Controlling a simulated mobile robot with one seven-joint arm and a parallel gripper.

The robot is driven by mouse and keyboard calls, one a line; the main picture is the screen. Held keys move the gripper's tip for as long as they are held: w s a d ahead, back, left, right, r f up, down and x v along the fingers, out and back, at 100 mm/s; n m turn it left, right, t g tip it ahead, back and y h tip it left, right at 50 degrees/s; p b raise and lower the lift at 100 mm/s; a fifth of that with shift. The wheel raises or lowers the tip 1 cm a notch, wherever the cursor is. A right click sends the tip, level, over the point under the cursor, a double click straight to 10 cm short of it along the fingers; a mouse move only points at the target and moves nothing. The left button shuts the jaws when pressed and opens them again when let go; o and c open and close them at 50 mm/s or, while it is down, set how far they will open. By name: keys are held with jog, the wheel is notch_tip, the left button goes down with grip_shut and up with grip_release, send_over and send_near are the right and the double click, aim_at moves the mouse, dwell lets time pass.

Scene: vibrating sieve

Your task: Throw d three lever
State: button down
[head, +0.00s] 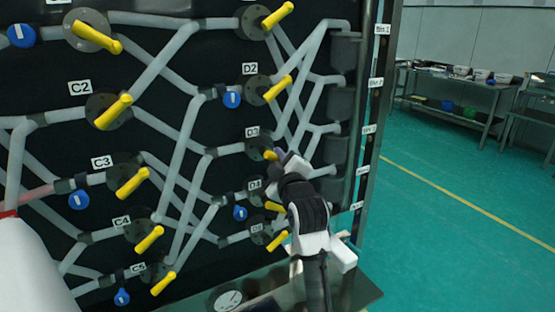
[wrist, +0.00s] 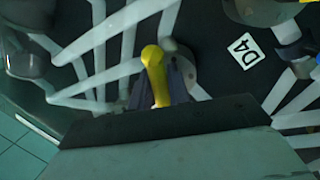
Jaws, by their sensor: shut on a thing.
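The D3 lever (head: 270,155) is a short yellow handle on a dark round hub, under the D3 label (head: 252,132) on the black panel. My gripper (head: 281,157) is at this lever, coming from the lower right and hiding part of it. In the wrist view, the yellow lever (wrist: 154,66) stands between the two dark fingers of my gripper (wrist: 157,92), which are shut on it. Its rounded end sticks out past the fingers. A D4 label (wrist: 242,50) shows to the right in the wrist view.
The D2 lever (head: 277,90) is above. The D4 lever (head: 275,206) and the lowest D lever (head: 277,241) are close below, beside my wrist. Grey pipes and a blue round tag (head: 240,213) are near. Open green floor (head: 450,230) lies right of the panel.

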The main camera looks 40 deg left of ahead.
jog(key=shift+f, duration=0.1)
jog(key=c, duration=1.4)
grip_release()
jog(key=shift+o, duration=0.2)
jog(key=shift+d, duration=0.1)
jog(key=b+v, duration=0.3)
jog(key=v, duration=1)
jog(key=shift+s+d, duration=0.25)
